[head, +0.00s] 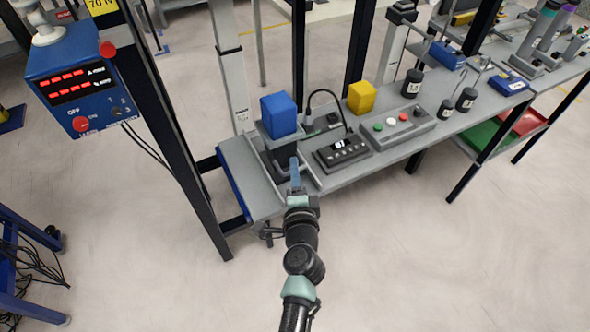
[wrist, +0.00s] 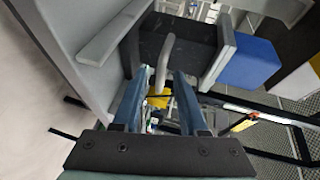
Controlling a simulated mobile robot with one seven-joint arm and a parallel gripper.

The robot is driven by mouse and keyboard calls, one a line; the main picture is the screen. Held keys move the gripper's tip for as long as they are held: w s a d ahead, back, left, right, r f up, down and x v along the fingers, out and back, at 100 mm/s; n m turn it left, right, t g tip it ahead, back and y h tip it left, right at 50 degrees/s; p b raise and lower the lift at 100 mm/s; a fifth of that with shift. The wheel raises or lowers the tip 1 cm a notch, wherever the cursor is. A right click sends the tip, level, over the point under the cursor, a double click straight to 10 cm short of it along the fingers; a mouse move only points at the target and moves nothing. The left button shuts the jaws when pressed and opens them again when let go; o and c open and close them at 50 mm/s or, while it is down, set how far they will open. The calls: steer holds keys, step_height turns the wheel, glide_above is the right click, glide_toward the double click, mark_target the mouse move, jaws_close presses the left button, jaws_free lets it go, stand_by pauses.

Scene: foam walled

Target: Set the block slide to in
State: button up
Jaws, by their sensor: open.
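In the wrist view the dark carriage (wrist: 190,42) and the blue block (wrist: 250,62) appear turned sideways. A grey handle (wrist: 167,58) sticks out from the carriage toward my gripper. My gripper (head: 295,165) is at the front of the slide. In the wrist view its two blue fingers (wrist: 162,75) are open, one on each side of the handle's end. I cannot tell whether either finger touches it.
Right of the slide are a black keypad box (head: 341,150), a yellow block (head: 361,97) and a grey button panel (head: 402,127). A dark post (head: 175,130) and a blue power unit (head: 80,85) stand at left. The floor in front is clear.

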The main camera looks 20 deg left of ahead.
steer(key=shift+w+a+f, duration=0.15)
steer(key=shift+w+a, duration=0.15)
steer(key=shift+w, duration=0.3)
steer(key=shift+c, duration=0.3)
jaws_close()
stand_by(0.9)
